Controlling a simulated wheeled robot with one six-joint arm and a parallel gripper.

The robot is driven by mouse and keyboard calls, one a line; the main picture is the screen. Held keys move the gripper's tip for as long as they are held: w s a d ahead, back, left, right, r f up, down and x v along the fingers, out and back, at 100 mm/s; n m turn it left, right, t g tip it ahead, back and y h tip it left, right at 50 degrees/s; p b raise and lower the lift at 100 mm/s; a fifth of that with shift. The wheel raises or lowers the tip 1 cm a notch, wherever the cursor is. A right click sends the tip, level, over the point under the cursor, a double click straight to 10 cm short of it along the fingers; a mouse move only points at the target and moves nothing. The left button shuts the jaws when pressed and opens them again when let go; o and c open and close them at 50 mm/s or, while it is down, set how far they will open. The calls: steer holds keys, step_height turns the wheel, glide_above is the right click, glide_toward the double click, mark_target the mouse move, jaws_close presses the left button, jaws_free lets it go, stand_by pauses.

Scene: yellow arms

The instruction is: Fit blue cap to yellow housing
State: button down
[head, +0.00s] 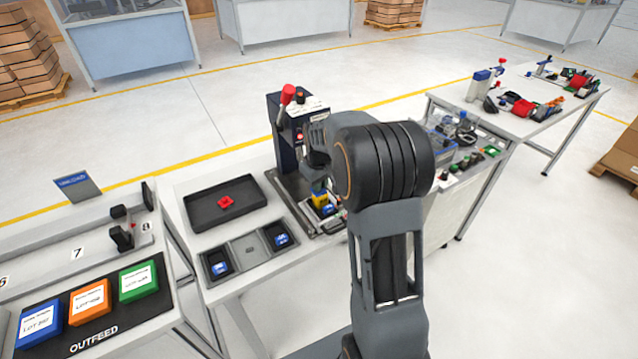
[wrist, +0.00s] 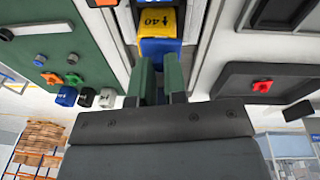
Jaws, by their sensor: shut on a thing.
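The yellow housing (head: 320,199) stands in the press station, under and beside my gripper in the head view. In the wrist view the yellow housing (wrist: 157,20), with black marks on its face, is just beyond my fingertips. The blue cap (wrist: 160,47) is between my green fingers and the yellow housing, and it looks in contact with or very close to the housing. My gripper (wrist: 161,66) is shut on the blue cap. Whether the cap is fully seated cannot be told. In the head view my arm hides much of the gripper.
A bench press with a red-knobbed lever (head: 287,95) rises behind the housing. To the left, a black tray (head: 190,206) holds a red part (head: 225,202). In front is a grey holder (head: 248,250) with blue parts in its end pockets. A cluttered side table (head: 480,163) stands right.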

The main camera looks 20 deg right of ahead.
steer(key=shift+s+a+f+b, duration=0.1)
steer(key=shift+s+f+b, duration=0.1)
steer(key=shift+f, duration=0.3)
steer(key=shift+s+a+f+b, duration=0.1)
steer(key=shift+f+b, duration=0.05)
steer(key=shift+f, duration=0.3)
steer(key=c, duration=1.1)
jaws_free()
steer(key=shift+d, duration=0.1)
steer(key=shift+r, duration=0.1)
steer(key=r, duration=0.5)
steer(key=s+r, duration=0.1)
steer(key=r, duration=0.8)
steer(key=shift+s+a+r, duration=0.15)
steer(key=shift+a+r, duration=0.2)
